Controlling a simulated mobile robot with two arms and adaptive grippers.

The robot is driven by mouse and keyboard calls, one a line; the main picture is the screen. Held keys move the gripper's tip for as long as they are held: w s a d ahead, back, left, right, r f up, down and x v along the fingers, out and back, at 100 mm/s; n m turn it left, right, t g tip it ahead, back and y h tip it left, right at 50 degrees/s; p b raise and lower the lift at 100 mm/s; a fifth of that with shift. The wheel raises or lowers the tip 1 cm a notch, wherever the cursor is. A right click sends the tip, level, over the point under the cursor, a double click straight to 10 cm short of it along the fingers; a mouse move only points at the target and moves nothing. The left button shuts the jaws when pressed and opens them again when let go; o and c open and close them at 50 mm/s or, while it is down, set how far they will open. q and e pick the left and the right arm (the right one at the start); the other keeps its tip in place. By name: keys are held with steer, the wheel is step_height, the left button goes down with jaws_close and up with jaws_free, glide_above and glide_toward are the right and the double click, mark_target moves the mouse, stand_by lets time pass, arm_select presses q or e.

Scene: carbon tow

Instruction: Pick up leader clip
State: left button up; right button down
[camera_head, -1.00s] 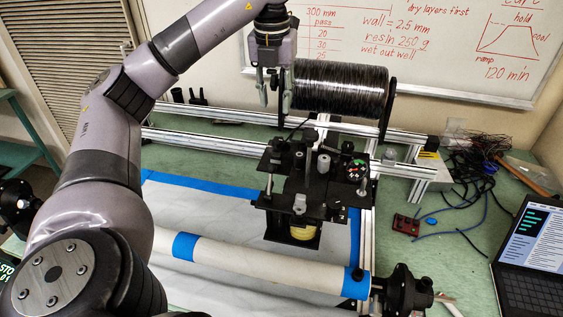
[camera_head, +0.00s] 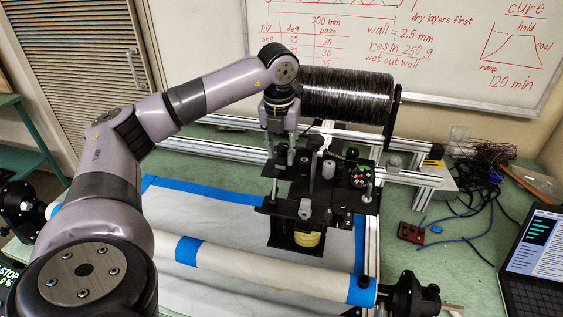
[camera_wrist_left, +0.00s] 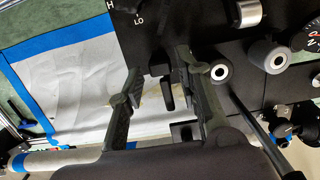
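My left gripper (camera_head: 279,172) points down over the left side of the black carriage plate (camera_head: 340,203) in the camera_head view. In the left wrist view its two fingers (camera_wrist_left: 158,62) stand apart. A small dark upright piece (camera_wrist_left: 167,93) shows between them at the plate's edge, with a gap on either side. It may be the leader clip, but I cannot tell for sure. No leader clip can be made out clearly in the camera_head view, where the gripper hides that part of the plate. My right gripper is in neither view.
Rollers (camera_wrist_left: 220,71) and posts (camera_head: 304,209) rise from the plate close to the gripper. A black fibre spool (camera_head: 345,96) is behind. A white mandrel with blue bands (camera_head: 275,275) lies in front. White sheet (camera_head: 215,215) covers the bench at left.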

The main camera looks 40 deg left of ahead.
mark_target(281, 159)
arm_select(q)
steer(key=shift+a+f+p, duration=0.1)
steer(key=shift+f+p, duration=0.3)
steer(key=shift+f, duration=1.45)
steer(key=shift+c, duration=0.4)
steer(key=c, duration=0.5)
